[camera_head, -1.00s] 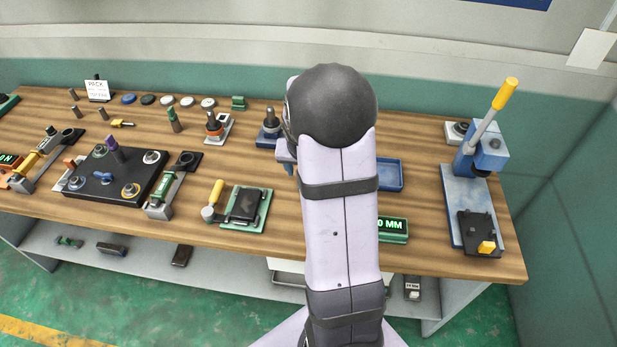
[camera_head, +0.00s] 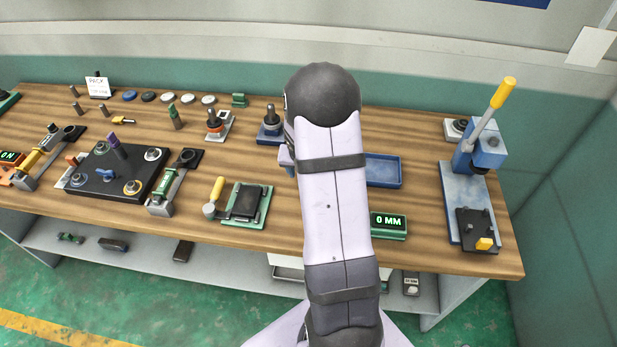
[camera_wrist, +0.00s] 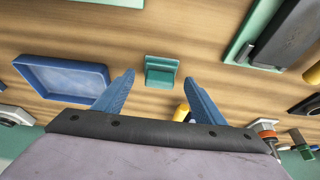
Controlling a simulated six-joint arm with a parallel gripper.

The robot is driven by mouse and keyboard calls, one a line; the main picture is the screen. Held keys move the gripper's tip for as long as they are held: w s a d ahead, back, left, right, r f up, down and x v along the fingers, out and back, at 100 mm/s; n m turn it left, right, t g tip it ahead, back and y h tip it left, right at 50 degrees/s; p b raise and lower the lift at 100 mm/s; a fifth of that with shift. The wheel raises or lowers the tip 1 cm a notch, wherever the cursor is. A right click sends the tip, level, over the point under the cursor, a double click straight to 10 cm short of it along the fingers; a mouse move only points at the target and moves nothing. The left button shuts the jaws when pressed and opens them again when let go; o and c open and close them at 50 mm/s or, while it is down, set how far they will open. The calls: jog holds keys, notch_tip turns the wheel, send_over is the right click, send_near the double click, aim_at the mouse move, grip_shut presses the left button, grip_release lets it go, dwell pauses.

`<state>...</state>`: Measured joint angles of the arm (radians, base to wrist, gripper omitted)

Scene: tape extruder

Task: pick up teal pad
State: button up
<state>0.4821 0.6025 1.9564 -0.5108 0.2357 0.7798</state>
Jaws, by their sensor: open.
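The teal pad (camera_wrist: 161,72) is a small, stepped teal block on the wooden bench in the wrist view. In the head view, my arm hides the part of the bench where it lies. My gripper (camera_wrist: 158,78) has its two blue fingers spread apart. The pad shows between and just beyond the fingertips, with bare wood visible on both sides of it. Nothing is held. Its exact height above the bench cannot be told.
A blue tray (camera_head: 383,171) is right of my arm; it also shows in the wrist view (camera_wrist: 62,97). A green plate with a black block (camera_head: 247,206) is left. A green display (camera_head: 388,225) reads 0 MM. A lever press (camera_head: 478,165) stands far right.

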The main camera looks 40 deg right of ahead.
jog(key=shift+x, duration=1.1)
jog(key=c, duration=1.1)
jog(key=shift+o, duration=0.2)
jog(key=shift+r, duration=0.1)
notch_tip(320, 180, up, 10)
jog(key=shift+f, duration=0.1)
